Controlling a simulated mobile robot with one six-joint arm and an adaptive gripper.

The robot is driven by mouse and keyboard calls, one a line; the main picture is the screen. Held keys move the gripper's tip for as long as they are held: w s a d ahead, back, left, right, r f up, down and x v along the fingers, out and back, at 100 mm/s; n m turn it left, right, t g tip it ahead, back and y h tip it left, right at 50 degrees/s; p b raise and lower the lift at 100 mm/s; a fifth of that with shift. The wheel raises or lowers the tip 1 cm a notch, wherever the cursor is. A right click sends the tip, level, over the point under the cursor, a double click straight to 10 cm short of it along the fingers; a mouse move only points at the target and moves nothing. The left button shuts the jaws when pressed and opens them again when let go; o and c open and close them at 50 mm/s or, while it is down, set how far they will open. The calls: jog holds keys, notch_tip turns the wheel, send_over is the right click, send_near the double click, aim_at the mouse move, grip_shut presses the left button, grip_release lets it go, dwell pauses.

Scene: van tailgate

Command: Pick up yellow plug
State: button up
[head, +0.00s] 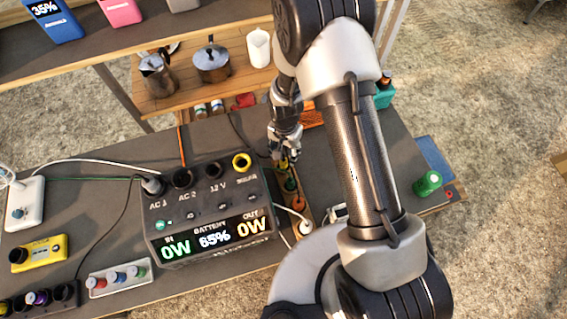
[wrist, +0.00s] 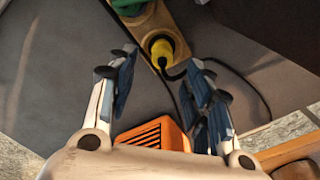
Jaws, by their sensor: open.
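The yellow plug (wrist: 162,48) stands in a wooden holder strip (wrist: 184,20) with a dark cable running from it, seen in the wrist view. In the head view the plug (head: 282,163) is partly hidden just below my gripper (head: 284,152). In the wrist view my gripper (wrist: 160,64) is open, with its fingers to the left and right of the line to the plug. The plug looks beyond the fingertips, with nothing held. Whether the fingers touch it cannot be told.
A power station (head: 208,208) with a yellow-ringed socket stands left of the holder. A green plug (wrist: 128,6) is next to the yellow one. An orange grilled box (wrist: 153,135) lies near my gripper. A green cylinder (head: 428,183) stands at the right.

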aim_at(284, 158)
jog(key=f, duration=0.1)
jog(key=f+b, duration=0.1)
jog(key=f, duration=0.3)
jog(key=shift+s+a, duration=0.2)
jog(key=shift+a, duration=0.05)
jog(key=shift+c, duration=0.2)
grip_shut()
